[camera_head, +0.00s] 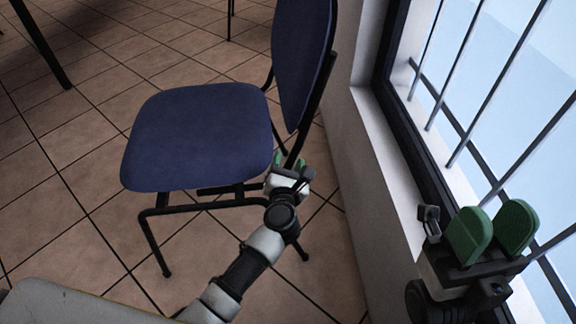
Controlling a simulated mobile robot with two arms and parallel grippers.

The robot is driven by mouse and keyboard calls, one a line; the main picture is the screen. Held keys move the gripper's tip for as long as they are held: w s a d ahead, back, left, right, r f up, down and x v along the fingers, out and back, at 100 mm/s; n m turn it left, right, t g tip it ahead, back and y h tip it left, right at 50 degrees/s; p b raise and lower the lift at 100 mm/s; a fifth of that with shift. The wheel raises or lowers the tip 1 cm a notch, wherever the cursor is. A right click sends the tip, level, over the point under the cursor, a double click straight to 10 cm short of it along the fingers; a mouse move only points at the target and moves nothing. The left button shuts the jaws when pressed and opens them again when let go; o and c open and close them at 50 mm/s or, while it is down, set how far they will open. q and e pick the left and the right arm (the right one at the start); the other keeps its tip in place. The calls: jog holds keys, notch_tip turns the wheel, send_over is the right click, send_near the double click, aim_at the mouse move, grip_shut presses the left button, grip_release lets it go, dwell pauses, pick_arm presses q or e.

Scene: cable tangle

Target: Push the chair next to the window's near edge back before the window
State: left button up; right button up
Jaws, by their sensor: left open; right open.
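The blue chair (200,135) with black metal legs stands on the tiled floor, upright, its backrest (300,55) on the right side near the wall. The barred window (480,90) is at the right, in a dark frame above a white sill. My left gripper (288,162) is open at the chair's near right corner, by the seat edge and the foot of the backrest post. I cannot tell whether it touches the chair. My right gripper (492,232) is open and empty, its green fingers raised in front of the window and sill.
The white wall (345,175) below the window runs along the right of the chair, with a narrow gap of floor. Dark legs of other furniture (40,45) show at the top left. The tiled floor (55,220) left of the chair is clear.

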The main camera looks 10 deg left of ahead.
pick_arm(q)
grip_shut()
dwell(1.3)
